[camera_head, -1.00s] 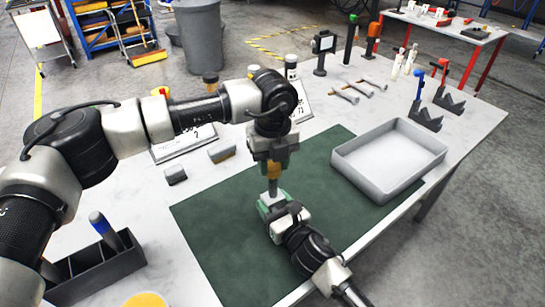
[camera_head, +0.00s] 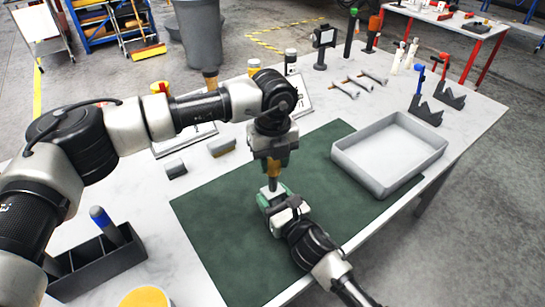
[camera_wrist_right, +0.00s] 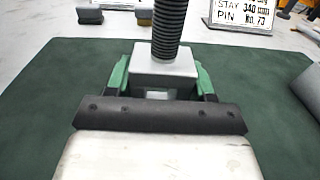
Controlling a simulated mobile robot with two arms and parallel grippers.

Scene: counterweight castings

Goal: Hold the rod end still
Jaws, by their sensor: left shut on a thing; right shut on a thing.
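A grey block, the rod end (camera_wrist_right: 165,70), sits between the green fingers of my right gripper (camera_head: 274,202), low over the green mat. In the right wrist view one finger is on each side of the block. A dark threaded rod (camera_wrist_right: 169,28) stands upright out of the block's top and runs out of that view. In the head view the rod (camera_head: 272,186) shows only as a short piece. My left gripper (camera_head: 273,174) is directly above the right one, pointing down, with its orange fingertips shut around the rod. The rod's upper end is hidden.
A grey tray (camera_head: 350,172) stands at the right on the green mat (camera_head: 205,230). A black compartment holder (camera_head: 100,262) is at the front left. Small grey blocks (camera_head: 221,147), forked tools (camera_head: 350,90) and dark V-shaped stands (camera_head: 425,113) lie behind. The mat's left part is bare.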

